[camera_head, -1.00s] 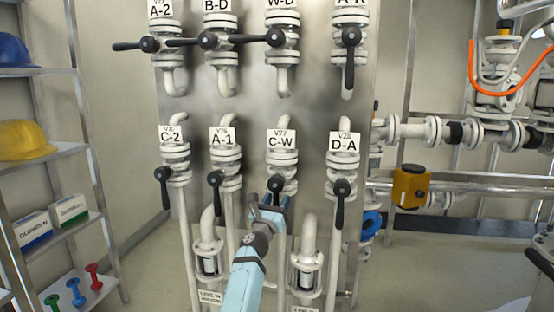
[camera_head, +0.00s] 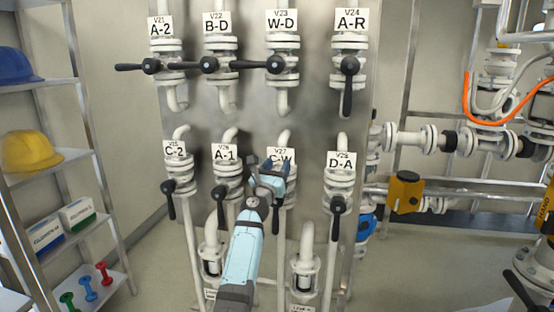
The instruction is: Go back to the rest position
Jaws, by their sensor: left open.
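My left gripper (camera_head: 271,166) is open, and its arm rises from the bottom middle of the head view. It is in front of the C-W valve (camera_head: 285,200) and partly covers its label. No object shows between the fingers. My right gripper is not in view.
The steel valve panel (camera_head: 245,115) fills the middle, with A-1 (camera_head: 221,152) and D-A (camera_head: 341,160) valves beside the gripper. A shelf (camera_head: 60,160) with helmets stands left. Pipes and a yellow box (camera_head: 407,192) are at right.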

